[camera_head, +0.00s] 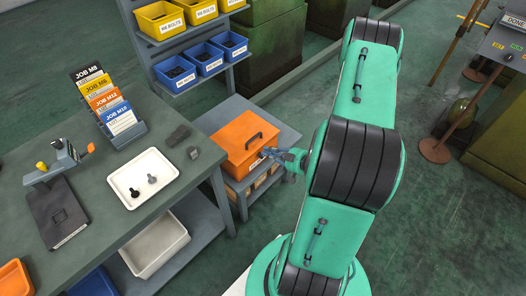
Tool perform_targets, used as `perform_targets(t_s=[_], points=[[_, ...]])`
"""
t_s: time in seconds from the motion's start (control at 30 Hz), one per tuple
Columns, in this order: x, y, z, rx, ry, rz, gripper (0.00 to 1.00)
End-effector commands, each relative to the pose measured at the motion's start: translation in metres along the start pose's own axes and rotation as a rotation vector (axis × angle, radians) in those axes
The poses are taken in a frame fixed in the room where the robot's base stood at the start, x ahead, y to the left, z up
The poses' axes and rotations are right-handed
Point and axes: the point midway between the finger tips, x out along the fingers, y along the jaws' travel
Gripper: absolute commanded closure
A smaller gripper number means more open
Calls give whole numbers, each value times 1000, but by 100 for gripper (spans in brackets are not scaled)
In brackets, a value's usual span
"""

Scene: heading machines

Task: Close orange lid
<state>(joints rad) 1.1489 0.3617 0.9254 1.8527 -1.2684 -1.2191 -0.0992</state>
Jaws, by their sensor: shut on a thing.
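The orange lid (240,138) lies on top of a box on a low grey cabinet in the middle of the view. It looks level and has a dark handle (255,141) on its upper face. My gripper (268,152) is at the right front edge of the lid, close to the handle. Its fingers are small here, and what exactly they grip is hard to see; they appear shut on the lid's edge or handle. My green arm comes in from the right.
Yellow and blue bins (183,73) fill a shelf behind. Green floor lies open at the lower right.

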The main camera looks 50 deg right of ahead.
Motion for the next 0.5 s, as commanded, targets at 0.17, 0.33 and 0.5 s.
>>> perform_targets(t_s=[0.17, 0.33, 0.5], points=[[-12, 0, 0, 0, 1, 1, 100], [-15, 0, 0, 0, 1, 0, 100], [-15, 0, 0, -1, 1, 0, 100]])
